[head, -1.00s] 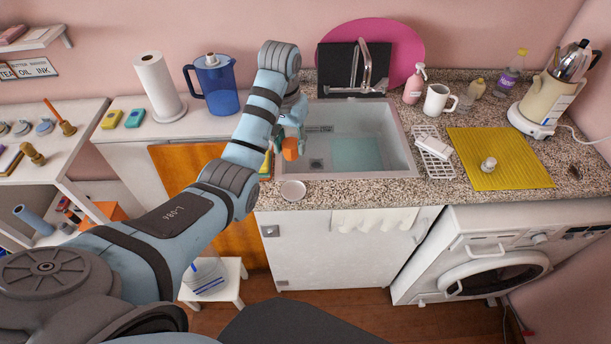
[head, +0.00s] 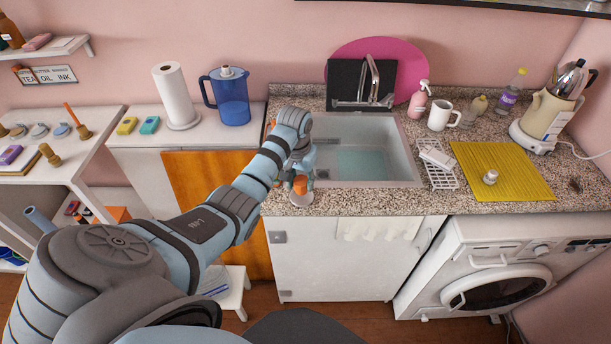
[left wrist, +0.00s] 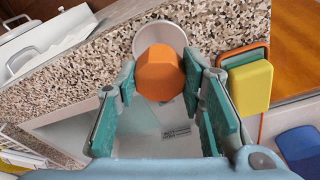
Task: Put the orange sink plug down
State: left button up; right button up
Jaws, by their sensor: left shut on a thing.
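The orange sink plug (head: 300,184) is between the fingertips of my left gripper (head: 301,178), at the front left corner of the sink. In the left wrist view, the plug (left wrist: 160,72) sits between the teal fingers of the gripper (left wrist: 161,82), which are shut on it. A small round white dish (head: 301,200) lies on the speckled counter by its front edge. The plug overlaps this dish in both views, and I cannot tell whether they touch. My right gripper is not in view.
The sink (head: 398,160) holds shallow water beside the gripper. A yellow and green sponge in an orange-rimmed holder (left wrist: 250,85) stands close to the fingers in the left wrist view. A white rack (head: 442,178) and yellow mat (head: 530,180) lie to the right.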

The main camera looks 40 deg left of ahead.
aim_at(300, 181)
pick_arm(q)
jog(key=f, duration=0.1)
jog(key=f+b, duration=0.1)
jog(key=f, duration=0.1)
jog(key=shift+w+a+f, duration=0.1)
jog(key=shift+w+f, duration=0.15)
jog(key=shift+w, duration=0.05)
jog(key=shift+r, duration=0.1)
jog(key=o, duration=1.3)
jog(key=shift+s+r, duration=0.1)
jog(key=shift+r, duration=0.05)
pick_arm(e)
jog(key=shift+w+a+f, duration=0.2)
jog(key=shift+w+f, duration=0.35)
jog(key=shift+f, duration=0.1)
